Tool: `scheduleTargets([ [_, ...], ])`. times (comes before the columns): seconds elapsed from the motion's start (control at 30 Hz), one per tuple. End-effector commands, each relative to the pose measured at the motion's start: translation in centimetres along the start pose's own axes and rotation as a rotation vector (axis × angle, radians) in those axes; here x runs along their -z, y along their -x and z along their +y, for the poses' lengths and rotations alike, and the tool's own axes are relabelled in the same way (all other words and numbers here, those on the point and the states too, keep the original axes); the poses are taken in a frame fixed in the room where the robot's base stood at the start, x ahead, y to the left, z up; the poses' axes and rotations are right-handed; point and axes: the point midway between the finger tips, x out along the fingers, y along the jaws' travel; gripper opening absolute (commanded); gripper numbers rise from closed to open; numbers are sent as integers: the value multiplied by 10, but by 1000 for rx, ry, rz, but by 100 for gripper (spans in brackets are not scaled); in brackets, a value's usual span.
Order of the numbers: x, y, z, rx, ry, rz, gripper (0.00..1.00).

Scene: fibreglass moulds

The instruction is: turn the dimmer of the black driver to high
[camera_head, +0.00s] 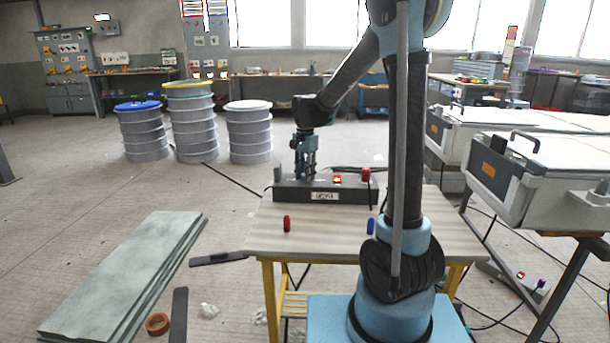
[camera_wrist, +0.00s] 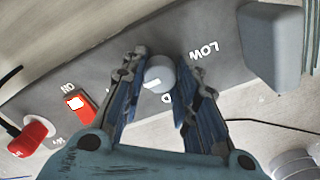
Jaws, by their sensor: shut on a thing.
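The black driver (camera_head: 352,194) is a long dark box with a white label, lying across the table top. Its round grey dimmer knob (camera_wrist: 160,74) sits in the wrist view between my gripper's two fingers. My gripper (camera_head: 306,170) points down at the left half of the driver. In the wrist view my gripper (camera_wrist: 158,88) is shut on the dimmer knob. The word LOW is printed on the driver beside the knob, towards the upper right. Other lettering is partly hidden by the fingers. I cannot tell which way the knob points.
A lit red switch (camera_wrist: 77,103) marked ON and a red knob or plug (camera_wrist: 32,137) are on the driver. A grey block (camera_wrist: 270,48) stands at its other end. A red cylinder (camera_head: 287,223) and a blue one (camera_head: 370,226) stand on the wooden table (camera_head: 325,237).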

Motion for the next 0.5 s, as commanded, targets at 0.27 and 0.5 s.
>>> scheduleTargets([
  [0.27, 0, 0, 1, -1, -35, 0, 4],
  [0.5, 0, 0, 1, -1, -35, 0, 4],
])
